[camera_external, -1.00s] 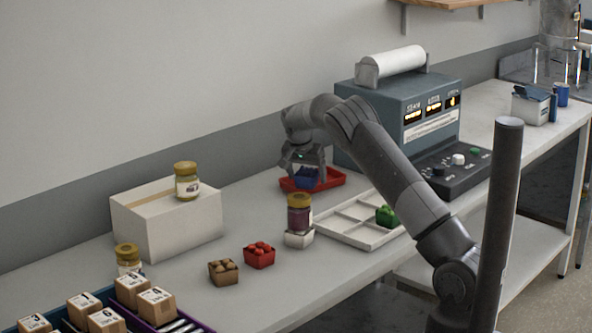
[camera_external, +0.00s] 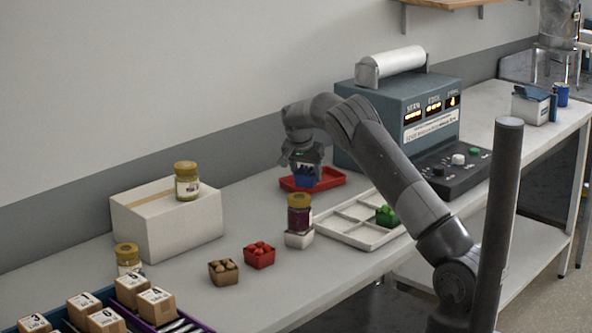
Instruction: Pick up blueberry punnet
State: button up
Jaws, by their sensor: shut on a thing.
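The blueberry punnet (camera_external: 304,181) is a small blue container at the red tray (camera_external: 331,182) on the bench, in front of the grey machine. My gripper (camera_external: 305,170) comes down over it from above and is shut on it. The fingers hide part of the punnet. I cannot tell whether its base touches the tray.
A white compartment tray (camera_external: 345,237) holds a green punnet (camera_external: 386,216). A jar (camera_external: 299,214) stands on a small white block nearby. A red punnet (camera_external: 259,256) and a brown punnet (camera_external: 223,272) sit toward the front. A white box (camera_external: 165,225) bears another jar (camera_external: 186,181).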

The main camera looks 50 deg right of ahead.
jog(key=shift+r, duration=0.55)
notch_tip(320, 180, up, 3)
jog(key=shift+f, duration=0.1)
jog(key=s+d+r, duration=0.6)
jog(key=s+d, duration=0.1)
jog(key=s, duration=0.2)
jog(key=n+t+y, duration=0.3)
jog(key=n+y, duration=0.1)
jog(key=n, duration=0.9)
send_near(302, 168)
jog(key=x, duration=0.5)
jog(key=shift+w+d, duration=0.1)
jog(key=shift+f, duration=2.05)
jog(key=shift+f, duration=0.55)
